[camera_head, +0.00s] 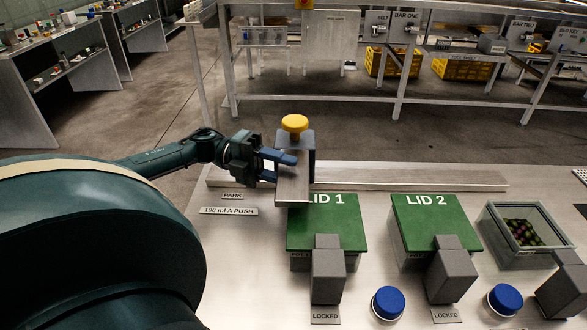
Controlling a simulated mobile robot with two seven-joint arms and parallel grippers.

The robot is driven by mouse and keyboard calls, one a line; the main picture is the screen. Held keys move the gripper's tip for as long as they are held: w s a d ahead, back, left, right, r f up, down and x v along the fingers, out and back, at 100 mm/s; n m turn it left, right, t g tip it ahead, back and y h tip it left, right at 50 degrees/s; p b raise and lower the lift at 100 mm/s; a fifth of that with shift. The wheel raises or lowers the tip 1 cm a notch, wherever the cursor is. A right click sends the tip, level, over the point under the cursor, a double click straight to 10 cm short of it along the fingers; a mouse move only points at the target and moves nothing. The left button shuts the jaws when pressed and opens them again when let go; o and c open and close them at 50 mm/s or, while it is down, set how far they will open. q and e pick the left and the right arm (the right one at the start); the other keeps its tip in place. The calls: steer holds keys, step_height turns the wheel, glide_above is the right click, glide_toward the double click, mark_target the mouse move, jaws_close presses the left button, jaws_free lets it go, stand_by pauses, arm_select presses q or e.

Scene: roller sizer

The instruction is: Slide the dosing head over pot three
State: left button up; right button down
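The dosing head (293,188) is a grey metal block with a yellow knob (294,123) on top. It sits toward the left end of a long flat rail (420,179), near the PARK label and behind the LID 1 box. My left gripper (284,167) is at its left side, with its two blue fingers apart and their tips at the block. Whether they touch it is unclear. The third pot in the row (490,222) is an open-topped box at the right holding dark round pieces; no number shows on it. My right gripper is not in view.
Green-lidded boxes LID 1 (327,225) and LID 2 (432,218) stand in front of the rail with grey latches labelled LOCKED. Blue round knobs (388,302) sit at the front. The rail right of the head looks clear. PARK (233,196) labels the left end.

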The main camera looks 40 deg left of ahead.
arm_select(q)
steer(key=shift+x, duration=1.15)
steer(key=shift+c, duration=0.6)
jaws_close()
